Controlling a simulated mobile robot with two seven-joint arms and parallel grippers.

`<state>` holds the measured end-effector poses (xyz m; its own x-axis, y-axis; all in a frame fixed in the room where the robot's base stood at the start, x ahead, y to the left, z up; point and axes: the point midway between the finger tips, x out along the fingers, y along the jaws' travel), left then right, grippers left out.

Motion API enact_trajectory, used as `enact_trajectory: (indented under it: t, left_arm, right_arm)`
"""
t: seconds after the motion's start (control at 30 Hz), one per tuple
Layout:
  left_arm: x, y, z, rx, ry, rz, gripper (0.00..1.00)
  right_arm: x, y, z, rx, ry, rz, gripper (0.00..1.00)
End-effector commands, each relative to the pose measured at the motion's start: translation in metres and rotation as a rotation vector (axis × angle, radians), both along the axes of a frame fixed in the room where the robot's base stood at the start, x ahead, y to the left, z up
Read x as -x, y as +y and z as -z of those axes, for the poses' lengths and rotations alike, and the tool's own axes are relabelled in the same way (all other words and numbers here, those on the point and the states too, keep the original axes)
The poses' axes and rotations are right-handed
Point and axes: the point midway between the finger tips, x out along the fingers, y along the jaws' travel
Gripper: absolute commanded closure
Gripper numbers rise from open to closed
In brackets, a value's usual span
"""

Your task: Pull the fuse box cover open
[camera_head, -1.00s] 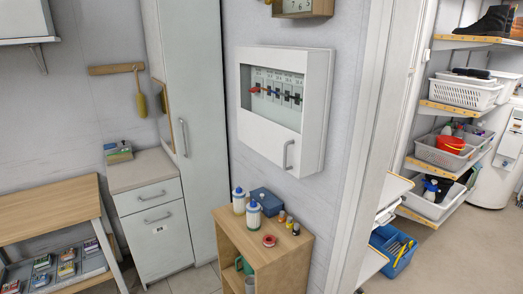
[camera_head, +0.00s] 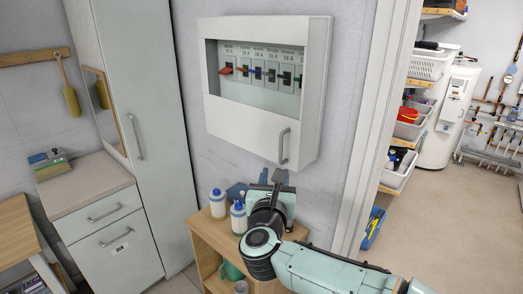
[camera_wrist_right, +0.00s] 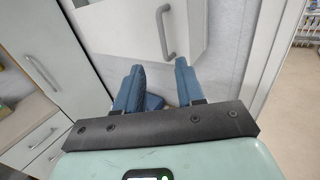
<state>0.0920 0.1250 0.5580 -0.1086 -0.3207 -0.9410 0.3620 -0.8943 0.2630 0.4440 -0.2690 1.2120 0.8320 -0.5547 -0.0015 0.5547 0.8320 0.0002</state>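The white fuse box (camera_head: 318,95) hangs on the wall; its cover (camera_head: 240,122) looks shut. Switches, one red, show through the cover's window. The cover's grey bar handle (camera_head: 283,147) is at its lower right. My right gripper (camera_head: 278,178) is just below the handle in the head view, over the wooden cabinet. In the right wrist view my right gripper (camera_wrist_right: 157,78) has its two blue fingers apart with nothing between them. The handle (camera_wrist_right: 165,32) shows beyond the fingertips, clear of them. My left gripper is not in view.
A tall grey locker (camera_head: 140,80) is to the left. A door frame (camera_head: 368,120) is to the right, with open floor beyond.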

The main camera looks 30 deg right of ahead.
Motion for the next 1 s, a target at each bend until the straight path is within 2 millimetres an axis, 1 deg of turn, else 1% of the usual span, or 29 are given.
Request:
enact_trajectory:
  t: [0.07, 0.17, 0.5, 0.7, 0.83, 1.0]
  left_arm:
    - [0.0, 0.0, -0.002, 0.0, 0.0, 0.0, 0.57]
    - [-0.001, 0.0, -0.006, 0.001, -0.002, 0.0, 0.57]
    - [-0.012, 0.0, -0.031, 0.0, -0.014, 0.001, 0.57]
    - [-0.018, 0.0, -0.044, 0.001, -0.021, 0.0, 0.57]
    - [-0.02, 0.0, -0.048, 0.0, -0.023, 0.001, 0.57]
    - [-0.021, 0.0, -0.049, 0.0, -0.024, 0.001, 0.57]
  right_arm:
    - [-0.003, -0.003, -0.003, -0.011, -0.009, 0.005, 0.62]
    - [-0.013, -0.01, -0.002, -0.009, -0.006, 0.005, 0.62]
    - [-0.073, -0.049, -0.004, -0.004, -0.004, 0.004, 0.62]
    - [-0.099, -0.066, -0.003, -0.004, -0.005, 0.002, 0.62]
    - [-0.107, -0.072, -0.002, -0.004, -0.004, 0.001, 0.62]
    - [-0.11, -0.075, -0.001, -0.004, -0.005, 0.001, 0.62]
